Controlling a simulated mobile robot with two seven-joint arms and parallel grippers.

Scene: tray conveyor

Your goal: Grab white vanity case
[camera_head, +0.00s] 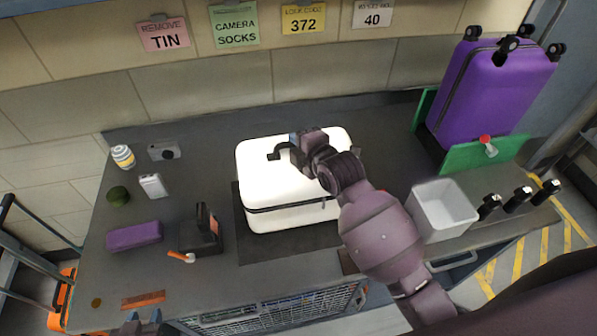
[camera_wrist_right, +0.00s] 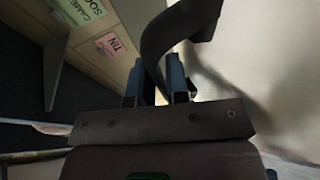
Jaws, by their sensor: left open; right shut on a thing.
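The white vanity case (camera_head: 265,165) lies closed on a dark mat in the middle of the counter. Its black handle (camera_head: 280,152) stands up from the lid. My right gripper (camera_head: 295,148) is over the lid, shut on this handle. In the right wrist view the curved black handle (camera_wrist_right: 163,40) runs between the two fingers (camera_wrist_right: 160,85), and the pale case surface (camera_wrist_right: 265,75) fills the right side. My right arm hides part of the case's right side. My left gripper (camera_head: 141,324) is open at the bottom edge, apart from the case; only its fingertips show.
To the left lie a purple case (camera_head: 134,236), a camera (camera_head: 164,151), a tin (camera_head: 123,156) and a black device (camera_head: 203,232). To the right stand a white bin (camera_head: 443,210) and a purple suitcase (camera_head: 490,90). Notes hang on the wall behind.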

